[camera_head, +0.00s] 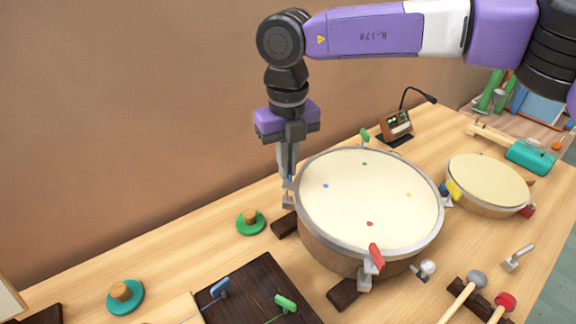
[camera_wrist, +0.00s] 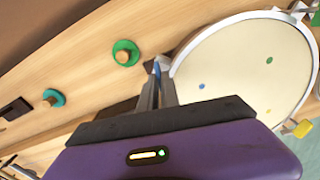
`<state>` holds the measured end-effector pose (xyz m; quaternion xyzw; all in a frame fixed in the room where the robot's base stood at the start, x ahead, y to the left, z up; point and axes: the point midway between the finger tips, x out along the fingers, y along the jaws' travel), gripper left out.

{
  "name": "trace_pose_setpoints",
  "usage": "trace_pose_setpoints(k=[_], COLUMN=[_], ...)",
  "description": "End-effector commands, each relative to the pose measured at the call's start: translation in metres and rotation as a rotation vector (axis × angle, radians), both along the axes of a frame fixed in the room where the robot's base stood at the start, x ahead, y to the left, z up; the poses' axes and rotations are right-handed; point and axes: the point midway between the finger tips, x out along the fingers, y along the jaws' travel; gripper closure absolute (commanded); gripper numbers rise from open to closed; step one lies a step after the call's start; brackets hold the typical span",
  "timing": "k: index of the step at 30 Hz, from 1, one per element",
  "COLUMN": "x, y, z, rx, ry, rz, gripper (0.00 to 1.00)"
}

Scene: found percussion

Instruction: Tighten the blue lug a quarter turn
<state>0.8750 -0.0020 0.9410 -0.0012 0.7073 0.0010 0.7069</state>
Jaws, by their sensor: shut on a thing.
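The large drum (camera_head: 368,200) has a cream head with small coloured dots and a metal rim. The blue lug (camera_head: 290,180) is at its left edge, near the blue dot (camera_head: 325,186). In the wrist view the blue lug (camera_wrist: 157,68) shows as a small sliver between the fingertips, mostly hidden by them. My gripper (camera_head: 288,178) points down at the drum's left rim and is shut on the blue lug. The drum's other lugs are green (camera_head: 365,135), red (camera_head: 376,256) and yellow (camera_head: 453,190).
A smaller drum (camera_head: 487,182) stands to the right. A dark mat (camera_head: 250,275) at the front holds a blue key (camera_head: 220,287) and a green key (camera_head: 285,303). Green (camera_head: 250,222) and teal (camera_head: 125,296) knobbed discs lie left. Mallets (camera_head: 463,297) lie front right. A wall rises behind.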

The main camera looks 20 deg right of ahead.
Motion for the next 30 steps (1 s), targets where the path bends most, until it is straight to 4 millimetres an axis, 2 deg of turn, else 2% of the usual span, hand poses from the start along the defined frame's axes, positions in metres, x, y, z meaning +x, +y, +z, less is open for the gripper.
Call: trace_pose_setpoints(k=[6, 15, 30], x=[0.0008, 0.0011, 0.0014], y=[0.0008, 0.0016, 0.0016], z=[0.0005, 0.0007, 0.0014], rx=[-0.001, 0.001, 0.001], ry=[-0.003, -0.003, -0.003], rz=[-0.171, -0.325, -0.381], gripper=[1.0, 1.0, 1.0])
